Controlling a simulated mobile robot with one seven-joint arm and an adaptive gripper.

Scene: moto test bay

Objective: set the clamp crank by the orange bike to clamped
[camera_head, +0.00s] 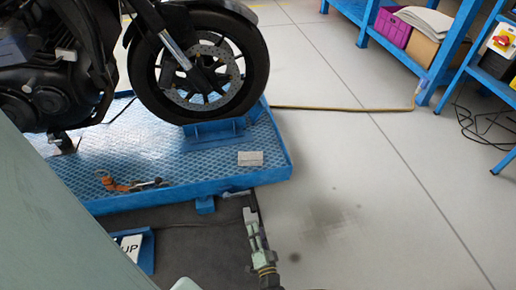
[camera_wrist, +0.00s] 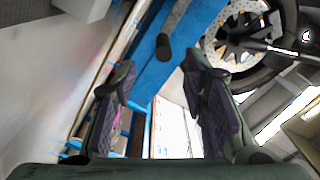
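A motorcycle stands on a blue lift platform (camera_head: 180,165), its front wheel (camera_head: 255,70) in a blue chock (camera_head: 213,130). The parts in view look dark; no orange shows. A dark crank handle (camera_head: 236,193) sits at the platform's front edge, partly hidden by my gripper (camera_head: 250,212). In the wrist view, a dark rod with a rounded end, likely the crank handle (camera_wrist: 165,46), shows just beyond the gap between my fingertips. My gripper there (camera_wrist: 160,78) is open and empty. I cannot tell whether it touches the handle, nor clearly how the crank is set.
A small pale block (camera_head: 250,158) and orange-and-metal tools (camera_head: 130,185) lie on the platform. A hose (camera_head: 345,108) runs over the floor. Blue benches with a purple crate (camera_head: 393,27) stand at upper right. The floor right of my arm is clear.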

